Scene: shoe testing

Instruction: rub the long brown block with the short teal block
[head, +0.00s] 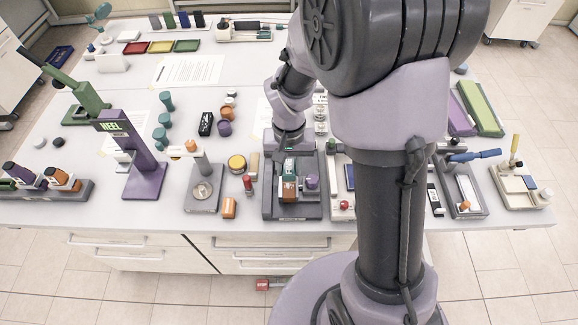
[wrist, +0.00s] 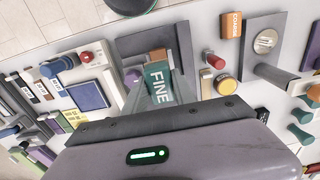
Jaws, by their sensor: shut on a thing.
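My gripper (wrist: 160,92) is shut on the short teal block, which is marked "FINE" (wrist: 159,82). In the head view my gripper (head: 289,152) is low over a dark grey stand, with the teal block (head: 289,167) below it. The long brown block (head: 289,189) is on the stand at its near side. In the wrist view the brown block (wrist: 157,55) shows just past the teal block's far end and is partly hidden by it. The two blocks overlap in view; I cannot tell whether they touch.
The dark grey stand (head: 276,211) has a purple knob (head: 311,184) to the right of the brown block. An orange block marked "COARSE" (wrist: 234,23), a small red cylinder (wrist: 216,61) and a yellow round tin (wrist: 226,87) are nearby. The table is crowded on both sides.

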